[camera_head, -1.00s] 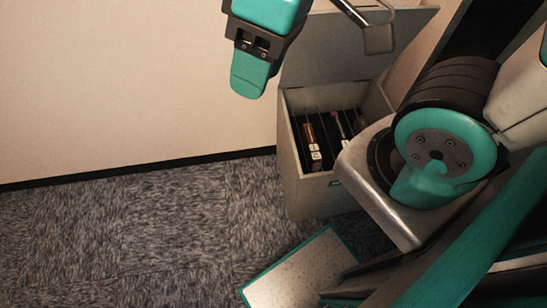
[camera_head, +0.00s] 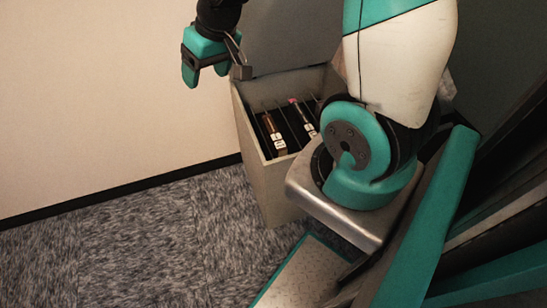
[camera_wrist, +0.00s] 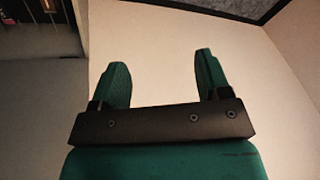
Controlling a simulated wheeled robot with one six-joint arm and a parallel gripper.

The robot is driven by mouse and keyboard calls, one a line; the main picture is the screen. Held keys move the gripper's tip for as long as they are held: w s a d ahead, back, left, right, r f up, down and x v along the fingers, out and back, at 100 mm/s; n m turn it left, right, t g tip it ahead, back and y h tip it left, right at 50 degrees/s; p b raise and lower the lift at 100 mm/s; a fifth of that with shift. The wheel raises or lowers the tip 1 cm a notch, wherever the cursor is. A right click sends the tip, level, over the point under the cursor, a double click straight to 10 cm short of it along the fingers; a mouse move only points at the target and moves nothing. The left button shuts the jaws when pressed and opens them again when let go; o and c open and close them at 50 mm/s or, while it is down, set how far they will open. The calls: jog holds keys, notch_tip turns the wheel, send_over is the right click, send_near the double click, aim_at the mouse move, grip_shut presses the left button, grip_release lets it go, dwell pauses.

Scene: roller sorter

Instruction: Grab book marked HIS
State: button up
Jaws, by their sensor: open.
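In the head view a brown book (camera_head: 268,124) stands in a slot of an open grey bin, with a white label low on its spine. A second book (camera_head: 303,112) with a pinkish top and a white label stands to its right. The label letters are too small to read, so I cannot tell which is marked HIS. My gripper (camera_head: 204,72) is open and empty, above and left of the bin. In the wrist view both fingers (camera_wrist: 160,82) are apart with only the pale wall between them. Part of the bin's contents shows dimly at the top left there.
The grey bin (camera_head: 254,185) has thin dividers and a raised lid (camera_head: 285,40) behind it. A pale wall (camera_head: 90,90) is at the left. Carpeted floor (camera_head: 130,250) lies clear in front of the wall. My arm covers the bin's right side.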

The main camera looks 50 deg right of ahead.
jog(key=w+d+f+m+h+b, duration=0.1)
jog(key=d+f+m+h+b, duration=0.15)
jog(key=d+f+b, duration=0.75)
jog(key=m+h+b, duration=0.2)
jog(key=m, duration=0.1)
send_near(274, 132)
jog(key=b+x, duration=0.1)
jog(key=x, duration=0.3)
jog(key=shift+w+f+b, duration=0.1)
jog(key=shift+f+b, duration=0.2)
jog(key=shift+b, duration=0.05)
jog(key=shift+b+x, duration=0.65)
jog(key=shift+x, duration=2.55)
jog(key=shift+d+r, duration=0.1)
grip_shut()
